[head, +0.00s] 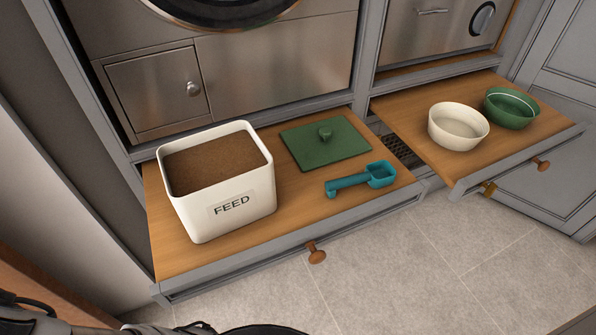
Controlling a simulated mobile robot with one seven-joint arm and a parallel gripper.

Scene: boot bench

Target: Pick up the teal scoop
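The teal scoop (361,179) lies on the left wooden pull-out shelf (300,218), near its front right corner. Its square cup points right and its handle points left. Nothing touches it from above. A white feed bin (230,208) marked FEED stands on the same shelf to the left, open and filled with brown feed. A green square lid (325,146) with a knob lies flat just behind the scoop. My gripper is not in view; only dark parts of my own body show at the bottom left edge.
A cream bowl (457,127) and a green bowl (511,108) stand on the right pull-out shelf (423,100). A wooden knob (316,253) sticks out from the left shelf's front. The tiled floor (420,270) in front is clear. Steel cabinet fronts (275,70) rise behind.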

